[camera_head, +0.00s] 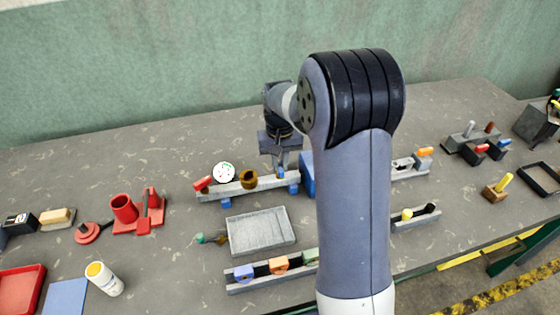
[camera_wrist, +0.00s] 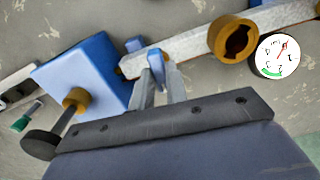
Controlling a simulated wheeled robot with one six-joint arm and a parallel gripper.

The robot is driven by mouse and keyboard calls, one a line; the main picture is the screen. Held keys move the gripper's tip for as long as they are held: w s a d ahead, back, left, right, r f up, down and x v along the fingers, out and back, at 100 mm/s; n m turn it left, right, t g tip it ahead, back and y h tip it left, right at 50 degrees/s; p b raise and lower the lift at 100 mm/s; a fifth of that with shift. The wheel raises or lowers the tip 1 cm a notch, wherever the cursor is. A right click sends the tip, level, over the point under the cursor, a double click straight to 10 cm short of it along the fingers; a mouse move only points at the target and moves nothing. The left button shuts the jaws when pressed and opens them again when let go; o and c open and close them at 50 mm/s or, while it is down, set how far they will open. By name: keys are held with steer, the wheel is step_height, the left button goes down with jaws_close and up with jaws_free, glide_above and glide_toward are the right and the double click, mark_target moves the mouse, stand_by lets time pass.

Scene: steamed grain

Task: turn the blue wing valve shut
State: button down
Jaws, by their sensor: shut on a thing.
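The blue wing valve (camera_wrist: 157,67) sits on a pale grey pipe (camera_wrist: 195,57). In the head view, the valve (camera_head: 281,174) shows as a small blue piece near the pipe's right end. My gripper (camera_wrist: 159,80) comes down over it, one finger on each side, shut on the wing.
A brass collar (camera_wrist: 232,39) and a white gauge with a red needle (camera_wrist: 277,55) stand along the pipe. A blue box (camera_wrist: 84,78) with a brass-necked dark knob stands close by. A red lever (camera_head: 203,183) is at the pipe's left end. A grey tray (camera_head: 262,232) lies in front.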

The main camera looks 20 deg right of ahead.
mark_target(280, 165)
steer(key=shift+n, duration=0.5)
steer(key=c, duration=1.4)
jaws_free()
steer(key=shift+r, duration=0.1)
step_height(280, 165, up, 11)
steer(key=shift+f+b, duration=0.2)
steer(key=shift+b, duration=0.1)
